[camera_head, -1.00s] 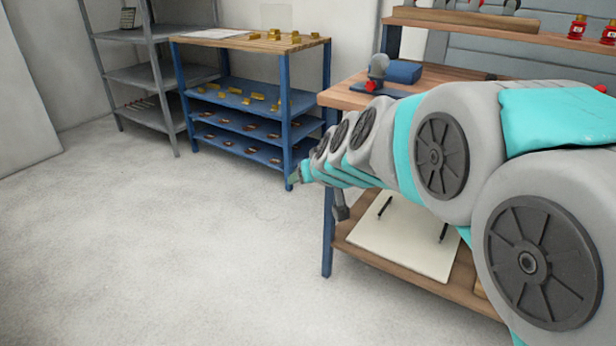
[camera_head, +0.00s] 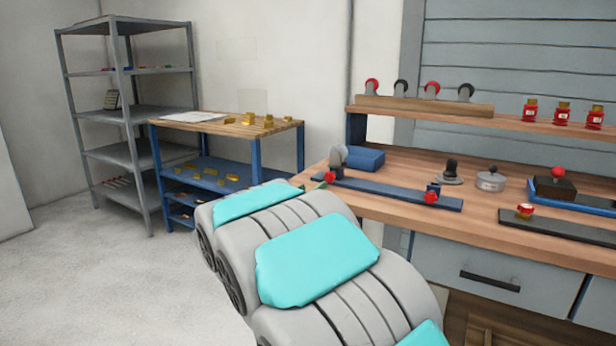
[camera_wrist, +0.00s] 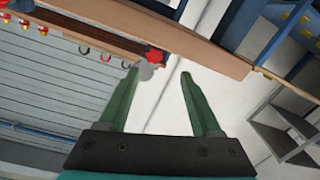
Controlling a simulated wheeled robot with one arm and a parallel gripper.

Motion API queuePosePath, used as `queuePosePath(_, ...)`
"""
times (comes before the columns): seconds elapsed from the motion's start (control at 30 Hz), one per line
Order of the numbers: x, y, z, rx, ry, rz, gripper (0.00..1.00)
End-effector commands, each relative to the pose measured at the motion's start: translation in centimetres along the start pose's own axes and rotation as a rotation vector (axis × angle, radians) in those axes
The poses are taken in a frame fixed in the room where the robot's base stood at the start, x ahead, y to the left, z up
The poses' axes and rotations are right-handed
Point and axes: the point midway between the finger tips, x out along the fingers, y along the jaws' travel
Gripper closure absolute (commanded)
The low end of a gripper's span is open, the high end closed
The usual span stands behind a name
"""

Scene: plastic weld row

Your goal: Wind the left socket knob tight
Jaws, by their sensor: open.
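A blue rail (camera_head: 385,190) lies along the workbench in the head view, with a red knob at each end. The left red knob (camera_head: 330,177) sits at the rail's left end, in front of a grey rounded part. The right red knob (camera_head: 431,197) is beside a small blue block. In the tilted wrist view, my gripper (camera_wrist: 159,75) is open and empty, its two green fingers wide apart. A red lobed knob (camera_wrist: 153,55) shows beyond the fingertips, apart from them; it looks like the left one. The head view shows my arm, but not my fingers.
The workbench (camera_head: 470,225) carries a blue box (camera_head: 365,158), a black-knobbed part (camera_head: 450,170), a round grey pot (camera_head: 490,179) and a blue tray (camera_head: 575,196). A raised shelf (camera_head: 500,120) holds red bottles. A blue-framed table (camera_head: 160,150) stands left; floor there is clear.

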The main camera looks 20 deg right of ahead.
Motion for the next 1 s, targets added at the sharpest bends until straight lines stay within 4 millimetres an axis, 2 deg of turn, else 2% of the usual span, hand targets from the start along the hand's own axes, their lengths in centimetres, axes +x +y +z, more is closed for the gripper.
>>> queuePosePath(0.1, 0.3, 0.9, 0.3, -0.014, -0.004, 0.047, 0.34)
queuePosePath(0.27, 1.5, 1.2, 0.4, -0.016, -0.005, 0.057, 0.34)
queuePosePath(0.5, 5.0, 1.4, 0.3, -0.013, -0.004, 0.054, 0.34)
queuePosePath(0.7, 7.2, 1.4, 0.4, -0.015, -0.004, 0.052, 0.34)
queuePosePath(1.0, 8.0, 1.3, 0.3, -0.014, -0.004, 0.048, 0.34)
